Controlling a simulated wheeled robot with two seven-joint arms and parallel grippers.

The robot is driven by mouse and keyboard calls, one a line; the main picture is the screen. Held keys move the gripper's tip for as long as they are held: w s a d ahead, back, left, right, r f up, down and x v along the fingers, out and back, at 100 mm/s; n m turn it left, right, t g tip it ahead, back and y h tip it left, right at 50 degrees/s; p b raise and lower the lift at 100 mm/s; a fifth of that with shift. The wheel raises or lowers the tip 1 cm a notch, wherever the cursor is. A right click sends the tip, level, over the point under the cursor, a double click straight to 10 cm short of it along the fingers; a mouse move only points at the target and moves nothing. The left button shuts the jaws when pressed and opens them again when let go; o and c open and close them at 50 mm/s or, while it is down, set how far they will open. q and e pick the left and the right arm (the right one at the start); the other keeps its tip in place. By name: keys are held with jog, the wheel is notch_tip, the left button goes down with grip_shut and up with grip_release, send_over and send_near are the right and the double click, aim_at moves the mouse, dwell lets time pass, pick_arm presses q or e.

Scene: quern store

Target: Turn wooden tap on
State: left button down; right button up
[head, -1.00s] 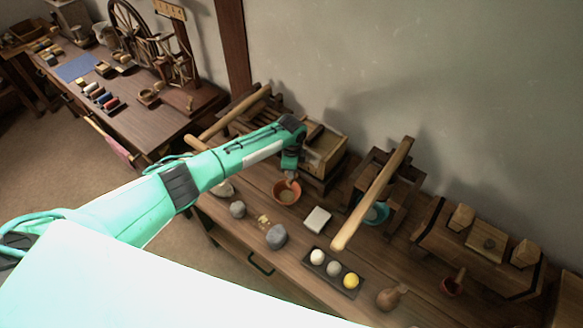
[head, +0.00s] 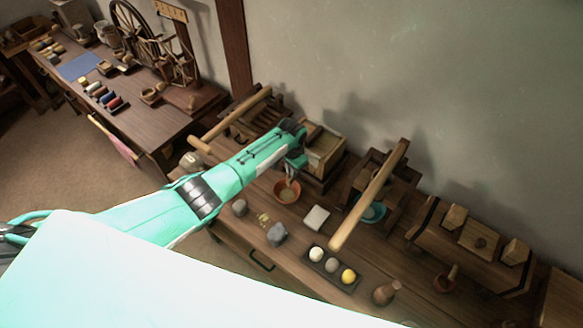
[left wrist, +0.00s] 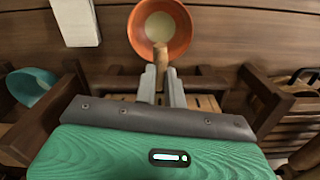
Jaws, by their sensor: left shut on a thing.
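In the left wrist view my left gripper (left wrist: 162,80) is shut, with its two fingers on a small tan wooden tap (left wrist: 160,57). The tap's end sticks out between the fingertips, over the near rim of an orange bowl (left wrist: 139,40). In the head view the left gripper (head: 291,176) points down just above the same orange bowl (head: 287,191), in front of a wooden box on a stand (head: 324,150). The fingers hide most of the tap there. The bowl holds something pale. My right gripper is in neither view.
A long wooden beam (head: 368,195) slopes above a teal bowl (head: 374,212) to the right. A white block (head: 316,218), grey stones and a dark tray (head: 331,271) with coloured balls lie on the bench nearby. A brown jug (head: 385,292) stands at front right.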

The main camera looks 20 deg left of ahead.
pick_arm(q)
jog(key=shift+n+p, duration=0.3)
jog(key=shift+n, duration=0.7)
jog(key=c, duration=1.5)
grip_release()
jog(key=shift+r, duration=0.15)
notch_tip(320, 180, up, 14)
jog(key=shift+f+b, duration=0.2)
jog(key=shift+b, duration=1.05)
